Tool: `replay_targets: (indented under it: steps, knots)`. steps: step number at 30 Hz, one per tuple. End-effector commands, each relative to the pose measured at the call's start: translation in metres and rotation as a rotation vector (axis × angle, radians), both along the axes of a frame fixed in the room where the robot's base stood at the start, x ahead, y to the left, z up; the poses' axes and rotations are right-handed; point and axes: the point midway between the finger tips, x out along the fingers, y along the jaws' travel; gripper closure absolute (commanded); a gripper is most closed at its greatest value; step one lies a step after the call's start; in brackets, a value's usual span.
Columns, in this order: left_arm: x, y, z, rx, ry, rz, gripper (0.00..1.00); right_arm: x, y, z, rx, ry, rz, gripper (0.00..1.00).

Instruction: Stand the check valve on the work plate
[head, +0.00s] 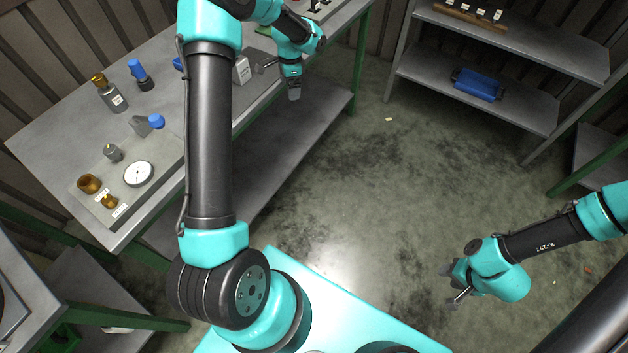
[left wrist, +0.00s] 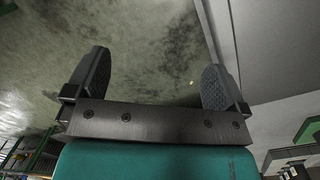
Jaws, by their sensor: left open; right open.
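The work plate (head: 160,175) lies on the bench at the left and carries a round white gauge (head: 138,174), brass fittings (head: 90,183) and a small grey fitting (head: 113,153). I cannot tell for sure which part is the check valve; a grey body with a brass top (head: 110,96) stands upright on the bench behind the plate. My left gripper (head: 280,80) is over the bench's front edge, well away from the plate; in the left wrist view its fingers (left wrist: 156,62) are wide apart and empty. My right gripper (head: 455,284) is open and empty over the floor at the right.
A blue-topped part (head: 140,74) stands on the bench, and a grey and blue part (head: 146,124) lies near the plate. My left arm hides part of the bench. Shelves (head: 480,85) with a blue box (head: 477,85) stand at the back right. The floor between is mostly clear.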

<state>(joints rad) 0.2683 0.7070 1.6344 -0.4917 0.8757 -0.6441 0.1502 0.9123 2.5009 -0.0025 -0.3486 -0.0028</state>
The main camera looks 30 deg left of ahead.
Motion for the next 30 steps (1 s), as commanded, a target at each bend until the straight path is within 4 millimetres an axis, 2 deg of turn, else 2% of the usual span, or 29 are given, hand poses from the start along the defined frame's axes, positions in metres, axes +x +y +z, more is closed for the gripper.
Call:
replay_targets:
  steps: [1,6,11,15,18,22,25,30]
  knots:
    - [-0.008,-0.021,-0.021,-0.036,-0.004,0.024,0.00,0.000,0.000,0.000,0.000,0.000,0.000,0.57]
    - [-0.045,-0.096,-0.087,-0.162,-0.032,0.169,0.00,0.000,0.000,0.000,0.000,0.000,0.000,0.57]
    - [-0.098,-0.161,-0.135,-0.258,-0.037,0.357,0.00,0.000,0.000,0.000,0.000,0.000,0.000,0.57]
    - [-0.153,-0.205,-0.161,-0.308,-0.027,0.541,0.00,0.000,0.000,0.000,0.000,0.000,0.000,0.57]
    - [-0.194,-0.227,-0.172,-0.321,-0.020,0.675,0.00,0.000,0.000,0.000,0.000,0.000,0.000,0.57]
    - [-0.237,-0.243,-0.176,-0.316,-0.017,0.814,0.00,0.000,0.000,0.000,0.000,0.000,0.000,0.57]
    - [-0.255,-0.247,-0.176,-0.310,-0.021,0.874,0.00,0.000,0.000,0.000,0.000,0.000,0.000,0.57]
    - [-0.260,-0.248,-0.176,-0.308,-0.024,0.899,0.00,0.000,0.000,0.000,0.000,0.000,0.000,0.57]
